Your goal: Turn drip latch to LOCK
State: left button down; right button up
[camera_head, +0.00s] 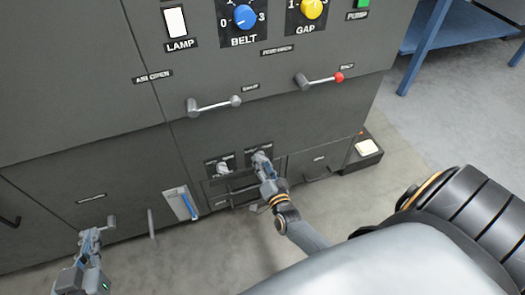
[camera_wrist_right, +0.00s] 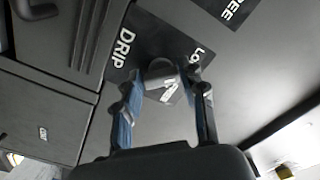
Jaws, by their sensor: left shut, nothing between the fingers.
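The drip latch (camera_wrist_right: 161,73) is a grey knob on a dark plate lettered DRIP (camera_wrist_right: 124,46), with a partly hidden word starting "Lo" at the plate's other end. In the head view, my right gripper (camera_head: 261,160) is at the low front panel and hides most of this latch.
A similar knob (camera_head: 223,169) is left of the latch. A drawer-like handle (camera_head: 243,189) is below. Two levers (camera_head: 213,105) (camera_head: 320,80) stick out above. A blue-handled slot (camera_head: 182,203) is at left, and a box with a pale button (camera_head: 366,148) at right.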

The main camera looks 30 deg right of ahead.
jog(key=o, duration=0.3)
jog(key=shift+s, duration=0.1)
jog(key=v, duration=1.1)
jog(key=shift+s+a, duration=0.2)
jog(key=shift+s, duration=0.2)
